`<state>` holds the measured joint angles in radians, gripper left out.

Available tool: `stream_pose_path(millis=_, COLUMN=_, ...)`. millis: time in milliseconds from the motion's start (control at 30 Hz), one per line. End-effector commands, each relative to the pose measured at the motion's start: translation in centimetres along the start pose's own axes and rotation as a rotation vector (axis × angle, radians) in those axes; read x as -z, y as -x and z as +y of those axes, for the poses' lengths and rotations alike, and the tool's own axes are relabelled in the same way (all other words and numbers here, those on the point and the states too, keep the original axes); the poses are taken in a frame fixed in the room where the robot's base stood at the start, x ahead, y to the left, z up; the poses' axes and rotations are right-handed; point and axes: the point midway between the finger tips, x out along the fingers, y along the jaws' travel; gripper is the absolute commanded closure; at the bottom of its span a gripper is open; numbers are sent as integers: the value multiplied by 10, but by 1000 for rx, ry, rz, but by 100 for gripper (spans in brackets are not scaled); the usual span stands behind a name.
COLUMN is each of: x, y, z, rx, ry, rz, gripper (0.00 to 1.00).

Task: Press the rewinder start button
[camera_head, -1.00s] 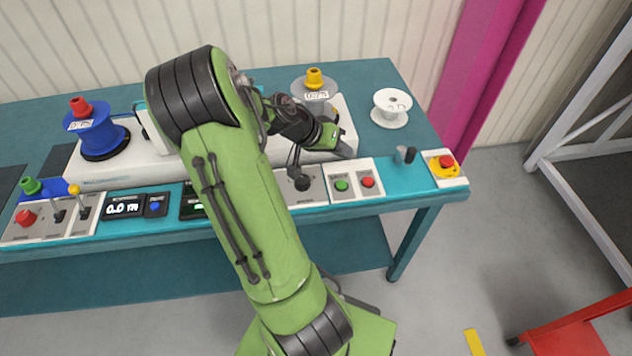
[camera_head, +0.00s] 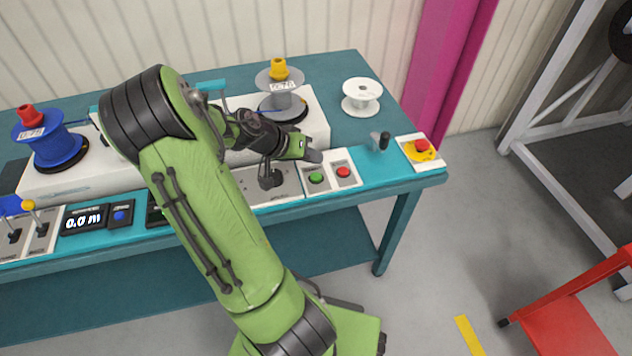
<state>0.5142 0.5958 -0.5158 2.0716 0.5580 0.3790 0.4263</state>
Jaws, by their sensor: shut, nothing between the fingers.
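A grey button plate (camera_head: 331,184) on the front strip of the bench carries a green button (camera_head: 316,178) and a red button (camera_head: 343,171). My gripper (camera_head: 316,156) is shut and empty, just behind the plate and above the green button's back side in the picture. Its fingers point right. I see no contact with either button. A lever knob (camera_head: 270,178) stands on the panel to the left of the buttons.
A yellow emergency stop (camera_head: 421,147) sits at the right bench end. A white spool (camera_head: 361,96), a grey reel (camera_head: 280,94) and a blue reel (camera_head: 58,146) stand behind. A red cart (camera_head: 565,335) is at lower right.

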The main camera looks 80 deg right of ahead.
Motion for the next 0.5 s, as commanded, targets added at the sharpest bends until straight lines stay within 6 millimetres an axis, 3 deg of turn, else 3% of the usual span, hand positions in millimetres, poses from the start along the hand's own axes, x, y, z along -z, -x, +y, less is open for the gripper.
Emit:
stream_pose_path(millis=33, x=-7, y=-10, z=-7, rx=0, ry=1, rz=0, gripper=100)
stream_pose_path(millis=200, x=-16, y=-22, z=-16, rx=0, ry=0, rz=0, gripper=100)
stream_pose_path(millis=500, x=-15, y=-21, z=-15, rx=0, ry=-1, rz=0, gripper=100)
